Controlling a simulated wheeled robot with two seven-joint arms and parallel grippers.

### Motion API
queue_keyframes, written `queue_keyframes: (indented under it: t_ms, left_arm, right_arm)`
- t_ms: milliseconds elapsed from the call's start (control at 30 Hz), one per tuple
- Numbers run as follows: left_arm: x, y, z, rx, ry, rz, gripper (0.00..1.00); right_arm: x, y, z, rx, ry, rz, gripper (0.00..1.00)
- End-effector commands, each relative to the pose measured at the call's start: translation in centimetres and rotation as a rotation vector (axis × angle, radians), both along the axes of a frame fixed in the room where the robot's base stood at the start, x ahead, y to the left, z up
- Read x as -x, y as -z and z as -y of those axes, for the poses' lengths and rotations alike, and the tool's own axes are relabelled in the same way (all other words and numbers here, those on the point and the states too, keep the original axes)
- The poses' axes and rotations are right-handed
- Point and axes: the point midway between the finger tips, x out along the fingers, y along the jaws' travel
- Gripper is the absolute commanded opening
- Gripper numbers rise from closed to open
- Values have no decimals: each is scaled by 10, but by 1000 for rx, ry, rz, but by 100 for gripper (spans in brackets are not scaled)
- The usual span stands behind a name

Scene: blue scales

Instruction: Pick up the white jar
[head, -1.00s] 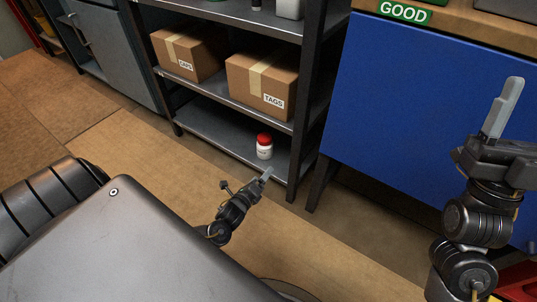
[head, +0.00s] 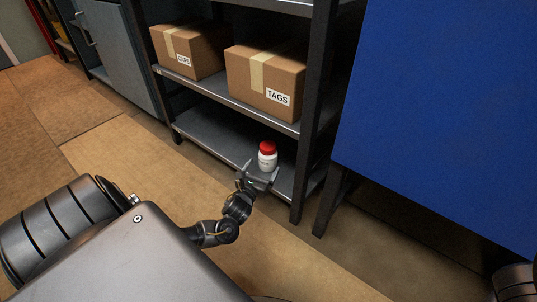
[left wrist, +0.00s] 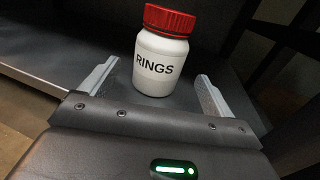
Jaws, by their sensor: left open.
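The white jar (head: 267,160) has a red lid and stands upright on the bottom shelf of the rack, near its front edge. In the left wrist view the jar (left wrist: 160,65) shows the label "RINGS". My left gripper (head: 262,172) is at the front of the bottom shelf, right at the jar. In the left wrist view my left gripper (left wrist: 154,82) is open, with one finger to each side of the jar and gaps between. The fingers do not appear to touch it. My right gripper is not in view.
The bottom shelf (head: 212,134) is bare to the left of the jar. A dark rack post (head: 308,125) stands close to its right. Above, the middle shelf holds a "CAPS" box (head: 188,50) and a "TAGS" box (head: 264,80). A blue panel (head: 440,110) is at the right.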

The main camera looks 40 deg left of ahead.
Motion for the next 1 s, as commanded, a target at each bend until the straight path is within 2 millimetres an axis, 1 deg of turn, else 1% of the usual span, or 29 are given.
queue_keyframes:
  t_ms: [33, 167, 267, 500, 600, 733, 967, 1000]
  left_arm:
    - [-4, 1, -1, -1, 0, 2, 88]
    - [-7, 0, -1, 0, 2, -1, 88]
    - [-10, 1, -2, 0, 2, 0, 88]
    - [-37, 4, -11, 0, 3, 3, 88]
    - [-49, 2, -14, -1, 4, 2, 88]
    - [-56, 0, -16, 0, 4, 0, 88]
    - [-57, -2, -17, 0, 4, -1, 88]
    - [-57, -2, -16, 0, 4, -1, 83]
  right_arm:
    - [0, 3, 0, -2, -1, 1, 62]
    - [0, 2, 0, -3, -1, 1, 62]
    - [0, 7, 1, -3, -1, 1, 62]
    - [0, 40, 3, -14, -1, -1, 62]
    - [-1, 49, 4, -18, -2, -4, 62]
    - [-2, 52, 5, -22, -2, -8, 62]
    - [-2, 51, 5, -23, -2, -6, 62]
    - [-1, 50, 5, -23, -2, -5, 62]
